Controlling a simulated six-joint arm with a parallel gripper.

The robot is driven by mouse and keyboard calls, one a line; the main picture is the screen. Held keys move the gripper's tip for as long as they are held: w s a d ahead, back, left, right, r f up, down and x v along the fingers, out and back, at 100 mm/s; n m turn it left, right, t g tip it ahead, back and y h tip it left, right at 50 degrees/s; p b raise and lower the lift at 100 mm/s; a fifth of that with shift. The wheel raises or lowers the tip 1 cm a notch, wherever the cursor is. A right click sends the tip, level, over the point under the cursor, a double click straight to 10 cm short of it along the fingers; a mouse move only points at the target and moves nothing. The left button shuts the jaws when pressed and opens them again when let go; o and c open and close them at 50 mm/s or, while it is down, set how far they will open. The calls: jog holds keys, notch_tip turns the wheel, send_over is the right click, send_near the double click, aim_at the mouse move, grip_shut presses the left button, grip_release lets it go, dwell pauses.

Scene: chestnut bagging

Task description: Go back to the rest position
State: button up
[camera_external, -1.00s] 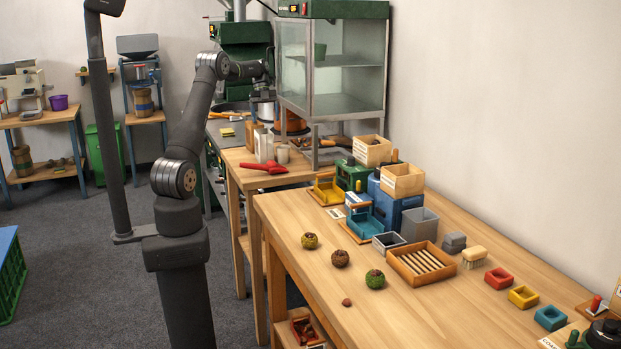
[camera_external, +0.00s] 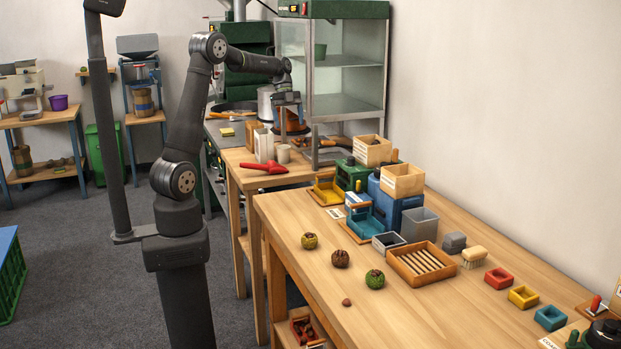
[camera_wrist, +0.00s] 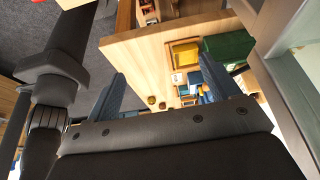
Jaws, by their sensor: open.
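My gripper (camera_external: 288,106) is at the end of my raised arm, in front of the left side of the glass cabinet and above the smaller wooden table's back end. In the wrist view its two fingers (camera_wrist: 165,92) stand wide apart. Nothing shows between them except the wooden table and items far below. My gripper holds nothing that I can see.
The glass cabinet (camera_external: 345,70) stands close beside my gripper on the right. The long workbench (camera_external: 330,290) carries burrs, trays and coloured boxes. Space above it is clear.

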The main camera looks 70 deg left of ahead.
jog(key=w+d+n, duration=0.1)
jog(key=d+n, duration=0.1)
jog(key=d, duration=1.7)
jog(key=w+d+n+t, duration=0.1)
jog(key=d+n, duration=0.1)
jog(key=d, duration=1.7)
jog(key=shift+w+d+r+t, duration=0.3)
jog(key=shift+d+r, duration=0.05)
jog(key=shift+d, duration=0.05)
dwell(3.8)
